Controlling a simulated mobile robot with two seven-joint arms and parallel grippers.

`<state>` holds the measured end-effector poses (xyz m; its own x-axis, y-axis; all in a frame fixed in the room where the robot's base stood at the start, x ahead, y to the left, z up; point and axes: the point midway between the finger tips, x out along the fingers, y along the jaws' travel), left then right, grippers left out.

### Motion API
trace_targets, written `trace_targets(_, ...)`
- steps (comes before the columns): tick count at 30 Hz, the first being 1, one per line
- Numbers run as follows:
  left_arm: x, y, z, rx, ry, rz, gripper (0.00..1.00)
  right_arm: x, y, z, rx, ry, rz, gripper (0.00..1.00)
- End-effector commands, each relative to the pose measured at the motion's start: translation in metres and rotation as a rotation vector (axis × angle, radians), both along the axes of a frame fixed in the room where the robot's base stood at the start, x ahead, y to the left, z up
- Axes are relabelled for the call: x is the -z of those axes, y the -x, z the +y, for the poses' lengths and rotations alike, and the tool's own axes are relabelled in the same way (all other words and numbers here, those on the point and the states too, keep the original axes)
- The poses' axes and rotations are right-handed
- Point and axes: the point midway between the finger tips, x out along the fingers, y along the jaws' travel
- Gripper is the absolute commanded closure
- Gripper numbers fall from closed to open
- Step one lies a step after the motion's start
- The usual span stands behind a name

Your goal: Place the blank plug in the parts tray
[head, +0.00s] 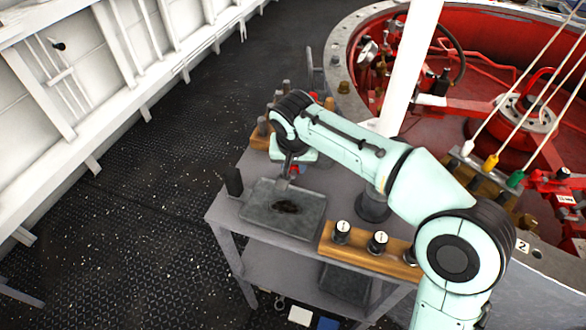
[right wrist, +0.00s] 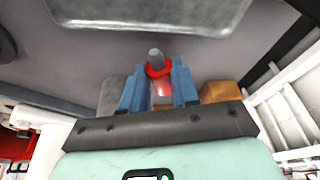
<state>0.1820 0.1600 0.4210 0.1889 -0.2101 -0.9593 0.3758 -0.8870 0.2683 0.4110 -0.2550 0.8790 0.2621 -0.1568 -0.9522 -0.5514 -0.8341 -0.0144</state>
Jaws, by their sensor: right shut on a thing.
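My right gripper (head: 290,172) is shut on the blank plug, a grey peg with a red collar (right wrist: 158,69). The plug stands between the blue fingers in the right wrist view; only a bit of red shows in the head view. The gripper is above the back edge of the parts tray (head: 258,212), a shallow grey tray on the table. A dark, irregular patch or thing (head: 286,207) is in the middle of the tray. The tray also shows at the top of the right wrist view (right wrist: 150,12), apart from the plug. My left gripper is not in view.
A black cylinder (head: 233,182) stands left of the tray. A wooden rack with black, white-topped pieces (head: 342,232) lies to its right. Another wooden rack (head: 260,138) with grey pegs is behind. A red-lined round opening (head: 480,70) lies beyond the table.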

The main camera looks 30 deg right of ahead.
Motion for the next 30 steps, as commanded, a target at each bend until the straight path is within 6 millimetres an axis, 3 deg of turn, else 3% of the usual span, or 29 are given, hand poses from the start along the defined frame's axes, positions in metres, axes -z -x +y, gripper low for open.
trace_targets(2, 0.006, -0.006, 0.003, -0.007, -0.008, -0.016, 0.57, 0.012, 0.000, 0.000, 0.000, 0.001, 0.001, 1.00)
trace_targets(14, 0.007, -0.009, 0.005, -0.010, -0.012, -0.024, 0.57, 0.016, 0.000, 0.000, 0.000, 0.000, 0.000, 1.00)
trace_targets(15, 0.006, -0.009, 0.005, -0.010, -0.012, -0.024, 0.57, 0.015, 0.000, 0.000, 0.000, 0.000, 0.000, 0.58)
trace_targets(16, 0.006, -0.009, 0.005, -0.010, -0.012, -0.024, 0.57, 0.015, 0.000, 0.000, 0.000, 0.000, 0.000, 0.48)
trace_targets(26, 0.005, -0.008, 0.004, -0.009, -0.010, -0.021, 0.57, 0.013, 0.000, 0.000, 0.000, -0.001, -0.001, 0.45)
trace_targets(30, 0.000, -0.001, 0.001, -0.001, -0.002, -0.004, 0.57, -0.001, 0.002, 0.002, -0.001, -0.001, -0.004, 0.45)
